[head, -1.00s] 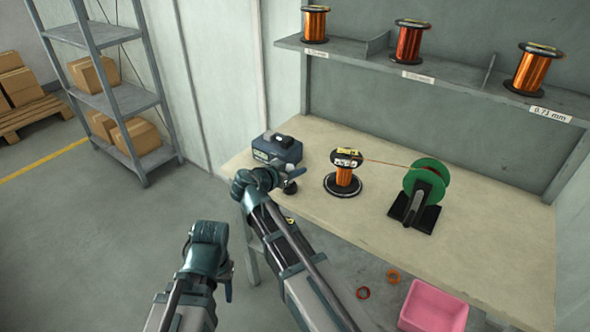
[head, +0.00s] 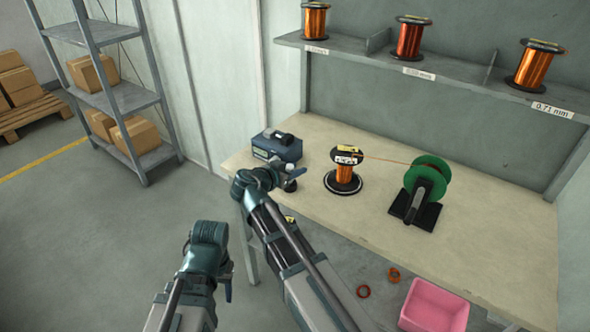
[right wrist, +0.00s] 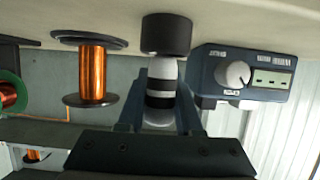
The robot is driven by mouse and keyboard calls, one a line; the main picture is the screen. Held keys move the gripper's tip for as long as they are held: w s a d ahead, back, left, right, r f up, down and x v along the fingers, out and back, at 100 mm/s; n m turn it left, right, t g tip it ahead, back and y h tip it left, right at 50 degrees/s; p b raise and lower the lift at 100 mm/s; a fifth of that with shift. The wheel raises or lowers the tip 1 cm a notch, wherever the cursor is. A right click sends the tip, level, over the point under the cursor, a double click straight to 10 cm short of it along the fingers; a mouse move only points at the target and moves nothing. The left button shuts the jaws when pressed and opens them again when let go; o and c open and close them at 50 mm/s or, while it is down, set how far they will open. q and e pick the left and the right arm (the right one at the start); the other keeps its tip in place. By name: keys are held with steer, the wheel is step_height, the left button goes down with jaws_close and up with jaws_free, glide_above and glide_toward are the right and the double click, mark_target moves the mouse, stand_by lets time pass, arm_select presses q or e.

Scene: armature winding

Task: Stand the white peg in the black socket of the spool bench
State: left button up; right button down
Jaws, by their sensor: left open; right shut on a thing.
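The white peg (right wrist: 161,70) has dark bands and sits between the fingers of my right gripper (right wrist: 160,112), which is shut on it. The right wrist view is upside down, with the bench top at its upper edge. The black socket (right wrist: 166,35) stands on the bench, in line with the peg, and the peg's end meets its rim in the picture. I cannot tell how far in it is, if at all. In the head view the right gripper (head: 284,177) is over the socket (head: 291,186). My left gripper (head: 228,287) is open and empty, low and away from the bench.
A blue-grey meter box (head: 277,147) stands just behind the socket. A copper spool (head: 344,174) is to its right, with wire running to a green reel (head: 430,172). A pink bin (head: 434,305) and orange rings (head: 363,291) lie below. The bench's right end is clear.

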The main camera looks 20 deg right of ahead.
steer(key=shift+f+b, duration=0.85)
steer(key=shift+f, duration=0.05)
steer(key=c, duration=0.5)
jaws_free()
